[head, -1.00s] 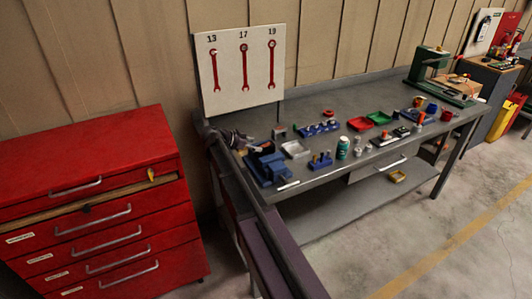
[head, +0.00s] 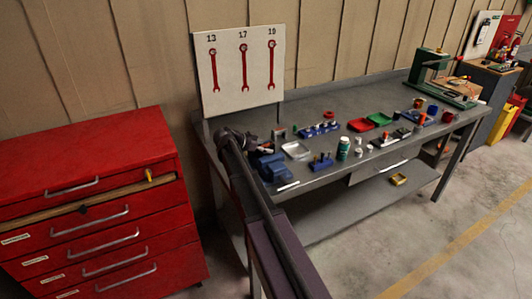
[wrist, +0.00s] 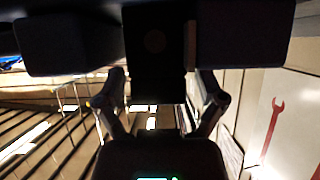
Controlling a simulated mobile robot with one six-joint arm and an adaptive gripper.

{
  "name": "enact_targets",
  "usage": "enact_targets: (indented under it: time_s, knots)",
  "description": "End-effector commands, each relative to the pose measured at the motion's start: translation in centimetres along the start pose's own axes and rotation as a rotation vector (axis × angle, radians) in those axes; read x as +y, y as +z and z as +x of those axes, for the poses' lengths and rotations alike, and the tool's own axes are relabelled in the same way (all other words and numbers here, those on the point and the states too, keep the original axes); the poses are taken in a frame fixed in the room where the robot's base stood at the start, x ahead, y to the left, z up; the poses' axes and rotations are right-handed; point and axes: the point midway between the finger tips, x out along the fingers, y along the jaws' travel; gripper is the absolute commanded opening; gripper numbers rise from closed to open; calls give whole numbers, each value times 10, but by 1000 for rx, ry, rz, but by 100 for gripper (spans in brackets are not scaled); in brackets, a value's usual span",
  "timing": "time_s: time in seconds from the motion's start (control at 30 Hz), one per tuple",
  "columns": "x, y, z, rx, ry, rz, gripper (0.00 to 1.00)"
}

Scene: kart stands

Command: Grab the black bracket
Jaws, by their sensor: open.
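My gripper (head: 238,138) is over the left end of the grey workbench (head: 330,215), just below the wrench board. In the wrist view my gripper (wrist: 162,98) shows its two fingers spread apart, with nothing clearly held between them. I cannot pick out the black bracket for certain. A small dark grey piece (head: 279,133) stands on the bench just right of my gripper, but it is too small to identify. My arm and gripper cover part of the bench's left end.
A blue vise-like block (head: 273,168), a pale tray (head: 296,150), a green-white can (head: 343,148) and red (head: 361,124) and green (head: 379,119) trays crowd the bench. The wrench board (head: 242,72) stands behind. A red drawer cabinet (head: 95,205) is at left.

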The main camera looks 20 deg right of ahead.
Motion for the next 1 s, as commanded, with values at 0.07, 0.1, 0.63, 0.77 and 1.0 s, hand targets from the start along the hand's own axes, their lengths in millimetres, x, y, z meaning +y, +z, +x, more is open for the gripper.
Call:
enact_targets:
  time_s: [0.07, 0.1, 0.63, 0.77, 1.0]
  knots:
    - [0, 0, 1, 0, 0, 0, 89]
    - [0, 0, 1, 0, 0, 0, 89]
    - [0, 0, 1, 0, 0, 0, 65]
    - [0, 0, 1, 0, 0, 0, 26]
    - [0, -1, 1, 1, 1, 0, 0]
